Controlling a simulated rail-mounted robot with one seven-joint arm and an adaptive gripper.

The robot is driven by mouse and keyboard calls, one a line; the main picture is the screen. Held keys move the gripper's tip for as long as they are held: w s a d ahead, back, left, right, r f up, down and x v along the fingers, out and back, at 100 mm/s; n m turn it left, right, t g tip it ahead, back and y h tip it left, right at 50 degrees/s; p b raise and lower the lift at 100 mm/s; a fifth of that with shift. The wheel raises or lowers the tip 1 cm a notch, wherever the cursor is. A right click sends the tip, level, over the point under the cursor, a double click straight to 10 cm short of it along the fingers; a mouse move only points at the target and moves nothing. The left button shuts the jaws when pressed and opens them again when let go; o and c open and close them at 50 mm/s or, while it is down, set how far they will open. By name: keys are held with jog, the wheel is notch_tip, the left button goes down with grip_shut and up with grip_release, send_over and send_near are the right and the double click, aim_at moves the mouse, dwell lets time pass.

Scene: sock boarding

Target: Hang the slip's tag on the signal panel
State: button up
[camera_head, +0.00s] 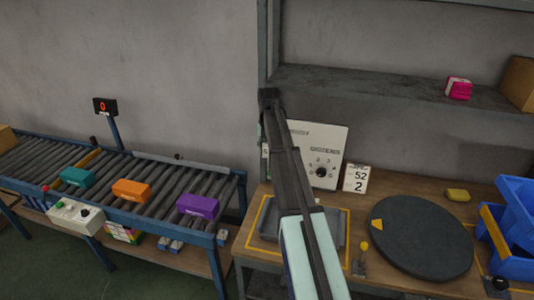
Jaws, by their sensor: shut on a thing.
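The white panel (327,143) with a round black dial and several small marks stands at the back of the wooden bench; I take it for the signal panel. My arm crosses in front of its left part. A small white card (355,178) reading "52" and "2" stands just right of the panel; it may be the slip. I cannot make out a separate tag. My arm rises from the bottom of the view to a dark joint in front of the shelf post. My gripper, and anything in it, is hidden behind the arm.
A grey tray (335,235) lies partly behind my arm. A dark round turntable (422,240), a yellow block (457,195) and blue bins (518,215) are on the right. The roller conveyor (150,205) carries teal, orange and purple boxes. A shelf (400,92) overhangs the bench.

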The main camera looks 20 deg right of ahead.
jog(key=shift+w+d+f, duration=0.35)
jog(key=shift+w+d, duration=0.3)
jog(key=shift+w, duration=0.1)
jog(key=shift+w+d+f, duration=0.3)
jog(key=shift+w+d, duration=0.3)
jog(key=shift+w, duration=0.15)
jog(key=o, duration=1.2)
